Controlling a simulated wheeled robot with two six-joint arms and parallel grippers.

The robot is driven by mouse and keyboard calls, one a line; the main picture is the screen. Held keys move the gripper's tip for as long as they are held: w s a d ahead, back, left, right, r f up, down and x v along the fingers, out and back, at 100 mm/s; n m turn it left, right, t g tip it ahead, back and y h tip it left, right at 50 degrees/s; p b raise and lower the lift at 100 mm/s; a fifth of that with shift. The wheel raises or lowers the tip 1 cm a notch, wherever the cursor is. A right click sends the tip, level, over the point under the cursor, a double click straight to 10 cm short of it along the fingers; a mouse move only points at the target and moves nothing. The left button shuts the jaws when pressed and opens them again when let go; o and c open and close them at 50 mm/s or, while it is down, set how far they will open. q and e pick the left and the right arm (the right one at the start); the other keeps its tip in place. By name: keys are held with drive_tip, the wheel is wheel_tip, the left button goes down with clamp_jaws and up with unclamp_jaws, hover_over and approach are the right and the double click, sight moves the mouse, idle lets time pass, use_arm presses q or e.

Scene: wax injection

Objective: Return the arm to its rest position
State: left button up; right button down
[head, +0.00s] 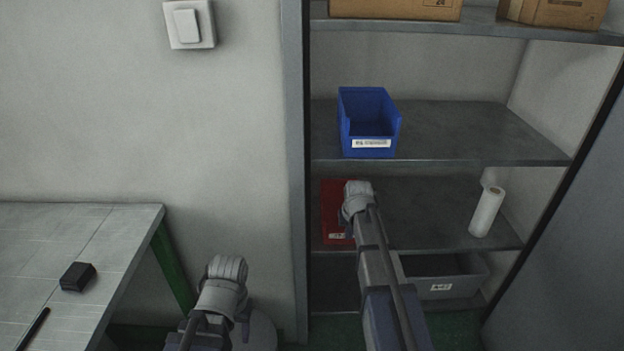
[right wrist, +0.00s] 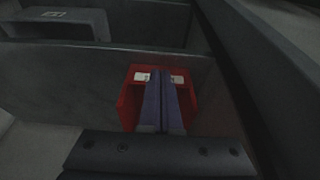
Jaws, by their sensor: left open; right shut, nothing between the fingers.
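My right arm (head: 375,260) reaches into the shelf unit, its wrist end in front of a red bin (head: 334,212) on the lower-middle shelf. In the right wrist view my right gripper (right wrist: 162,78) has its two fingers together with nothing between them. They overlap the red bin (right wrist: 128,108) in the picture; whether they touch it I cannot tell. My left gripper (head: 228,268) is low in the head view, right of the table and in front of the wall. Its wrist hides most of the fingers. It carries nothing that I can see.
A blue bin (head: 368,144) stands on the shelf above. A white roll (head: 487,212) stands at the right of the red bin's shelf. A grey bin (head: 445,288) is below. The shelf post (head: 297,170) is between my arms. A table (head: 95,235) is at left with a black block (head: 78,277).

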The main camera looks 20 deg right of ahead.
drive_tip(key=s+a+r+n+g+p, duration=0.3)
drive_tip(key=s+a+r+n+p, duration=0.3)
drive_tip(key=s+a+r+p, duration=1.7)
drive_tip(key=shift+a+r+n+p, duration=0.2)
drive_tip(key=shift+a+n+p, duration=0.1)
drive_tip(key=shift+a+p, duration=0.45)
